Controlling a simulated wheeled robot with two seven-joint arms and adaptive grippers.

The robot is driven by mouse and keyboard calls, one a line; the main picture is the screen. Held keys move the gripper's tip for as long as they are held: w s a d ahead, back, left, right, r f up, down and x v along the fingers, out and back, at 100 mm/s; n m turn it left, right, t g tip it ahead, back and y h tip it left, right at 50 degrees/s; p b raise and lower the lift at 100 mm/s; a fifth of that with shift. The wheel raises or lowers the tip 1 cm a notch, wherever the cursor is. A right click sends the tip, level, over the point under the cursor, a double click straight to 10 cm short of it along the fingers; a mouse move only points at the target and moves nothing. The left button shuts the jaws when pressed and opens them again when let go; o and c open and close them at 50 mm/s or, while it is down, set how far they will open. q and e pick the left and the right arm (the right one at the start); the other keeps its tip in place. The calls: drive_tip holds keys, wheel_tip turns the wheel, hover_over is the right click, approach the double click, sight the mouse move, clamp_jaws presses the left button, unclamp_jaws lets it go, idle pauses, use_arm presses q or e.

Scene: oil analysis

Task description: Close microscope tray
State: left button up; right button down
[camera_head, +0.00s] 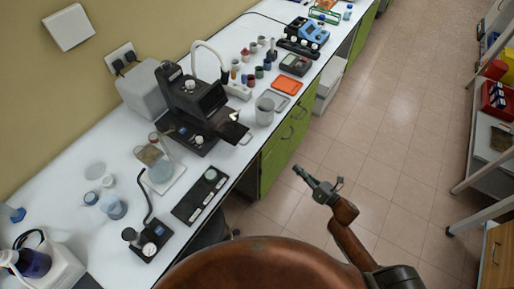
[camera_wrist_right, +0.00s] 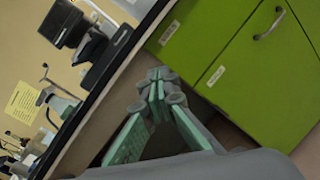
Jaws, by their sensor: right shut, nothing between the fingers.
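The black microscope (camera_head: 195,105) stands on the white bench in the head view. Its dark tray (camera_head: 233,131) sticks out from its right side toward the bench's front edge, with a pale handle at its end. The microscope also shows, tilted, at the upper left of the right wrist view (camera_wrist_right: 90,45). My right gripper (camera_head: 298,171) is off the bench, over the floor and apart from the tray. Its fingers are together and empty, with the tips meeting in the right wrist view (camera_wrist_right: 158,78). My left gripper is not in view.
Green cabinets (camera_head: 286,140) stand under the bench front. A black slide holder (camera_head: 200,196) lies nearer. The floor (camera_head: 350,130) between bench and right-hand shelves is clear.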

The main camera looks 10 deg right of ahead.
drive_tip(key=s+a+r+n+g+y+b, duration=0.1)
drive_tip(key=s+a+r+n+g+y, duration=0.1)
drive_tip(key=a+r+n+y, duration=0.65)
use_arm(q)
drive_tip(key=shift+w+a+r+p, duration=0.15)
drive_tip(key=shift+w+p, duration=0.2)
drive_tip(key=shift+p, duration=0.5)
use_arm(e)
drive_tip(key=w+a+r+n+h, duration=0.1)
drive_tip(key=w+a+r+h, duration=0.2)
drive_tip(key=w+a, duration=0.5)
drive_tip(key=shift+w+a+r+n, duration=0.15)
drive_tip(key=shift+w+r+n, duration=0.2)
drive_tip(key=shift+w+r, duration=0.4)
